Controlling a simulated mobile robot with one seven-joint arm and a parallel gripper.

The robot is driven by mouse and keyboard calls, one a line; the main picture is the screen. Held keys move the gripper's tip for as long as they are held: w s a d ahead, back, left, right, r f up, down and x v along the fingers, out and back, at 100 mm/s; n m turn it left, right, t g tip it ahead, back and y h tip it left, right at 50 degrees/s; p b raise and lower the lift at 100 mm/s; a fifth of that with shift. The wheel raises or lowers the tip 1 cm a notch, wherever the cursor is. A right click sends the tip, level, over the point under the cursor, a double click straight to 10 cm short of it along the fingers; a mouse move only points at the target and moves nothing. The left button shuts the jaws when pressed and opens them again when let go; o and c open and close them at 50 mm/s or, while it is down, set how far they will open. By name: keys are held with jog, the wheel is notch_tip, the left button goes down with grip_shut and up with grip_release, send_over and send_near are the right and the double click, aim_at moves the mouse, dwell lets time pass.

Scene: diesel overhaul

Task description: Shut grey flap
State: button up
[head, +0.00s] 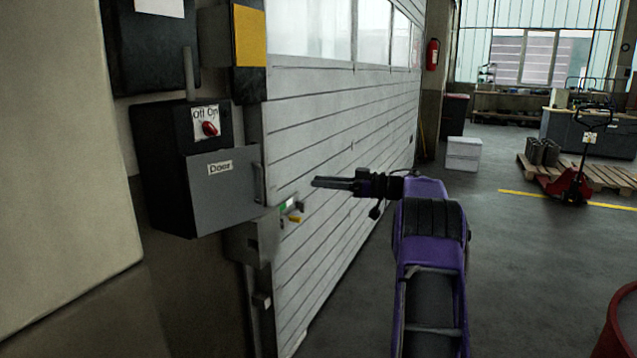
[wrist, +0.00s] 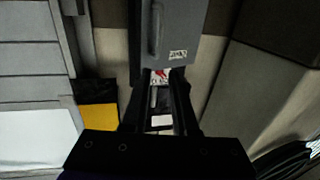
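The grey flap (head: 225,195) is a flat panel with a "Door" label and an upright bar handle (head: 259,183) on its right edge. It stands swung out from the black switch box (head: 160,165) on the wall, and a red knob (head: 209,129) under "Off On" shows above it. In the wrist view the grey flap (wrist: 190,20) is at the top, with the handle at its left. My gripper (head: 316,183) is right of the flap, apart from it in the head view. In the wrist view my gripper's fingers (wrist: 162,73) are spread with nothing between them.
A white sectional door (head: 340,130) runs behind my gripper. Small green and yellow parts (head: 292,212) sit on its edge, right of the flap. A red rounded thing (head: 620,320) is at the lower right. The floor (head: 520,260) at the right is mostly clear.

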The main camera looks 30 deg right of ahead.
aim_at(262, 186)
jog(key=shift+c, duration=1.2)
jog(key=shift+w+a+r, duration=0.15)
jog(key=shift+a+r, duration=0.05)
jog(key=shift+r, duration=0.05)
grip_shut()
jog(key=a+r+m+t+h+b, duration=0.3)
jog(key=a+r+m+t+h, duration=0.15)
jog(key=a+t, duration=0.2)
jog(key=s+a+f+m+h+b, duration=0.2)
jog(key=s+a+f+m+h, duration=0.35)
jog(key=f+h, duration=0.2)
jog(key=shift+n, duration=0.5)
jog(key=w, duration=1.3)
jog(key=shift+a+r+p, duration=0.1)
jog(key=shift+a+p, duration=0.1)
jog(key=shift+p, duration=0.2)
